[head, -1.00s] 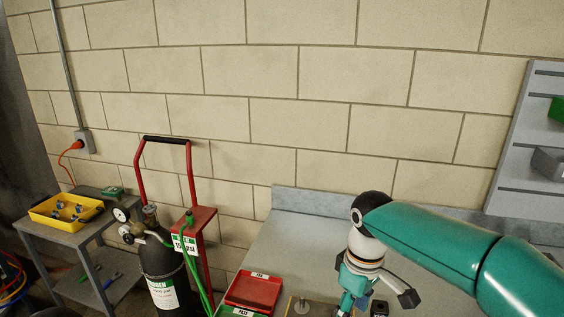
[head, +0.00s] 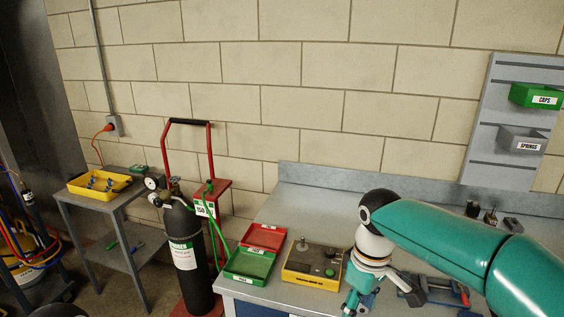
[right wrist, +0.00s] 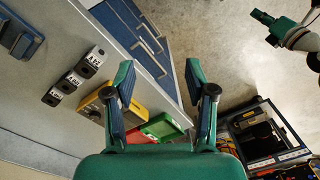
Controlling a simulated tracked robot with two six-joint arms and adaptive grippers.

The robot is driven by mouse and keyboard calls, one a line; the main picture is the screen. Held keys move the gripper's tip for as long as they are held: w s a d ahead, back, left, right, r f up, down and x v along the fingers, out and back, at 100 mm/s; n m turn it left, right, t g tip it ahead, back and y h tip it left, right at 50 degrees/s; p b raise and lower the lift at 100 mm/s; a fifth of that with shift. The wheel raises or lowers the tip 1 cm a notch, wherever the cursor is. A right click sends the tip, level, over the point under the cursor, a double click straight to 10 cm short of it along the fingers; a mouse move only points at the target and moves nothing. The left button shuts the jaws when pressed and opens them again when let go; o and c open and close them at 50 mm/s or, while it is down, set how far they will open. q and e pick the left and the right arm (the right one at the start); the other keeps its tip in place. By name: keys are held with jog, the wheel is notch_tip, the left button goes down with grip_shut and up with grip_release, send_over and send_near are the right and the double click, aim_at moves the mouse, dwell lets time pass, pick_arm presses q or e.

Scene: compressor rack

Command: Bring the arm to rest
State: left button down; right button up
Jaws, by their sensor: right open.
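My right arm comes in from the right in the head view, bent over the grey bench (head: 300,205). My right gripper (head: 362,303) points down there and is cut by the lower edge. In the right wrist view my right gripper (right wrist: 161,85) has its two fingers spread apart, with nothing between them. Past the fingers are the bench edge, its blue drawers (right wrist: 135,30) and the floor. A teal and dark arm end, likely my left gripper (right wrist: 270,22), shows small at the upper right; its jaws are unclear.
On the bench are a red tray (head: 264,237), a green tray (head: 249,264) and a yellow-edged fixture (head: 313,265). A gas cylinder (head: 187,250) on a red cart stands left of the bench. A black crate (right wrist: 265,135) sits on the floor.

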jog(key=s+a+f+m+y, duration=0.1)
jog(key=s+f+m, duration=0.15)
jog(key=f, duration=0.85)
jog(key=s+a+f+m+y, duration=0.1)
jog(key=s+a+f+y, duration=0.15)
jog(key=f, duration=0.95)
jog(key=s+d+f+m, duration=0.1)
jog(key=s+f+m, duration=0.6)
jog(key=s+f, duration=0.5)
jog(key=s, duration=0.3)
jog(key=shift+t, duration=0.4)
jog(key=shift+c, duration=1.3)
jog(key=shift+d, duration=0.15)
